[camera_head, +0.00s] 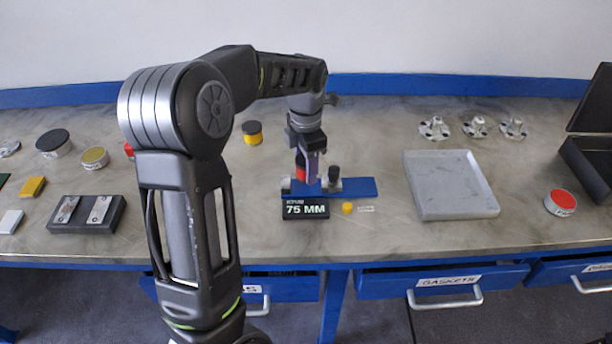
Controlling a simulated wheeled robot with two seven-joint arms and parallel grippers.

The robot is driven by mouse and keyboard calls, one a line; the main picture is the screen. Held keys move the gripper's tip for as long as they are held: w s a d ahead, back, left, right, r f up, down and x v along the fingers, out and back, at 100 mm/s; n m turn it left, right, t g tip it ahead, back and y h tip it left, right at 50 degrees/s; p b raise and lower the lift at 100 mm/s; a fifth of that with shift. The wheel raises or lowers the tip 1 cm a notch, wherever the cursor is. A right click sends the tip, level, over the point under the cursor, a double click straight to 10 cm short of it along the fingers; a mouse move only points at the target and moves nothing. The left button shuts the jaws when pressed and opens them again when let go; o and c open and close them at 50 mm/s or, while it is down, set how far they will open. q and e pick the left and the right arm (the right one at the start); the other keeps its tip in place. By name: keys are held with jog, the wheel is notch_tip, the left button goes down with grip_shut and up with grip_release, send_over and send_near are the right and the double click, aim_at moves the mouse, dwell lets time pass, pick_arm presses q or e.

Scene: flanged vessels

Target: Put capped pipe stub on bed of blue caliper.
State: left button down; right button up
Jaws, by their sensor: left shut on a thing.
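The blue caliper (358,187) lies on the bench in the middle of the camera_head view, with a black display reading 75 MM (305,209) at its front and a dark knob (334,174) on it. My left gripper (308,176) points down over the left part of the caliper. It is shut on a small red-capped piece (300,173), which looks like the capped pipe stub. The fingers hide most of it, and I cannot tell whether it touches the caliper's bed. My right gripper is not in view.
A grey tray (451,212) stands to the right, with several flanged metal parts (475,127) behind it. A red-topped can (560,202) and a black open box (588,165) are at far right. A dark block (87,226) and several cans are at left. A small yellow piece (347,208) lies before the caliper.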

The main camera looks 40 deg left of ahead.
pick_arm(q)
jog(key=shift+f, duration=1.85)
jog(key=shift+f, duration=0.2)
jog(key=c, duration=0.7)
grip_release()
jog(key=shift+r, duration=0.15)
notch_tip(320, 180, up, 12)
jog(key=shift+r+b, duration=0.1)
jog(key=shift+b, duration=0.35)
